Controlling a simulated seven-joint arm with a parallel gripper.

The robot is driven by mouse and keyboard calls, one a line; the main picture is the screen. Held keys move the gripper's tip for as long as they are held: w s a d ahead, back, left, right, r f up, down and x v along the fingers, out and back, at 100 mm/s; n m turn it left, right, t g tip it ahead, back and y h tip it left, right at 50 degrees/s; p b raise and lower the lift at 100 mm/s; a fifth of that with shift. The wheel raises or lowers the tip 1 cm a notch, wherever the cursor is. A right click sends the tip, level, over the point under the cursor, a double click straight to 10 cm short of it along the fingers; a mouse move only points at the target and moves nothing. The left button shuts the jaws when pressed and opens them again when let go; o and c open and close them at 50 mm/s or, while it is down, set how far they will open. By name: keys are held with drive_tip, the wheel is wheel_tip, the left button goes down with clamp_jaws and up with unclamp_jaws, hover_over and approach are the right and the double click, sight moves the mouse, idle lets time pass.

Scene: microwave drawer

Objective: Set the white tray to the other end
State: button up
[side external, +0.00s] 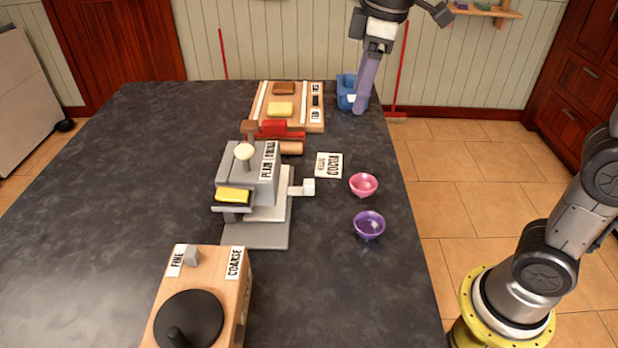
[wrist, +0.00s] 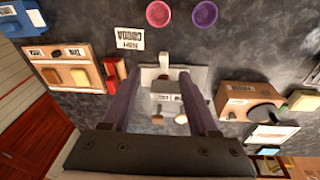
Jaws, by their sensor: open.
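A grey machine (side external: 247,170) with a "PLAIN" label stands mid-table. A pale plate, apparently the white tray (side external: 280,208), lies under its grey block, above a grey base plate (side external: 255,236). A white block handle (side external: 308,187) sticks out to the right. In the wrist view the pale part (wrist: 148,78) shows between and beyond my fingers, partly hidden. My gripper (side external: 360,110) is open and empty, above the table's right edge by the blue bin, well apart from the machine. In the wrist view its fingers (wrist: 160,78) are spread.
Behind the machine are a wooden board (side external: 314,122) with brown and yellow pieces and a blue bin (side external: 347,88). A card (side external: 328,165), pink bowl (side external: 364,184) and purple bowl (side external: 369,225) lie to its right. A wooden box (side external: 240,300) with a black knob stands in front. The left table is clear.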

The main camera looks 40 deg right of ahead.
drive_tip(key=w+a+f+g, duration=0.1)
drive_tip(key=w+a+f, duration=0.2)
drive_tip(key=w, duration=0.2)
drive_tip(key=n+g, duration=0.1)
approach(309, 182)
wheel_tip(309, 182, down, 9)
drive_tip(key=shift+f, duration=0.1)
drive_tip(key=shift+c, duration=0.3)
drive_tip(key=shift+a, duration=0.1)
clamp_jaws()
